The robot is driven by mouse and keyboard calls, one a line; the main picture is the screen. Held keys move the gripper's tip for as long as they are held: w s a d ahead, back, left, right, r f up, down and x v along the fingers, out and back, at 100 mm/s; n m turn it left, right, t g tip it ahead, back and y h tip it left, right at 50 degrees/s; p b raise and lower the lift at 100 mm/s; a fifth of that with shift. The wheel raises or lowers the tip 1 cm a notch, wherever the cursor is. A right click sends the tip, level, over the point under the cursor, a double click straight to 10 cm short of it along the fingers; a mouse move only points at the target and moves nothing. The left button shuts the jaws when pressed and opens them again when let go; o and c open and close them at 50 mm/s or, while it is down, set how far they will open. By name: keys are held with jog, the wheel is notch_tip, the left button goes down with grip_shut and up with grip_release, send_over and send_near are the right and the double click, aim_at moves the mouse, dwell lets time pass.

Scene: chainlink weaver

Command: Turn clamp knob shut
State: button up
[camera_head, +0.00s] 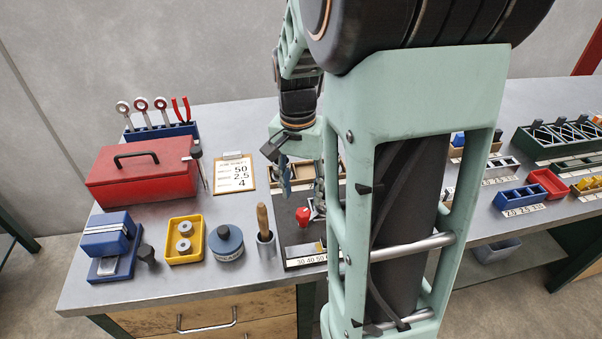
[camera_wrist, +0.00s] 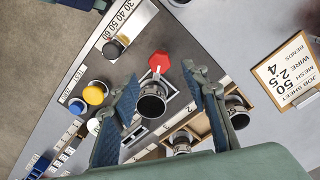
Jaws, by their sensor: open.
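The red clamp knob (camera_wrist: 159,61) shows in the wrist view just beyond and between the fingertips. It also stands on the bench fixture in the head view (camera_head: 303,215), left of my arm. My gripper (camera_wrist: 160,74) is open, with its two blue-padded fingers apart on either side of a dark round-topped cylinder (camera_wrist: 151,102) beside the knob. In the head view my gripper (camera_head: 303,182) hangs over the bench behind the knob, partly hidden by my arm. I see no contact between the fingers and the knob, but their height gap is hard to tell.
A numbered scale strip (camera_wrist: 124,28) runs along the fixture's edge. A wooden-handled tool (camera_head: 263,220) stands in a cup to the left. A job sheet (camera_head: 234,174), red toolbox (camera_head: 142,175) and yellow tray (camera_head: 186,240) lie further left. Small bins (camera_head: 519,198) are at right.

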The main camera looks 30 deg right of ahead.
aim_at(301, 211)
notch_tip(301, 211, up, 6)
jog(key=shift+w+a+f, duration=0.1)
jog(key=shift+f, duration=0.1)
dwell(0.4)
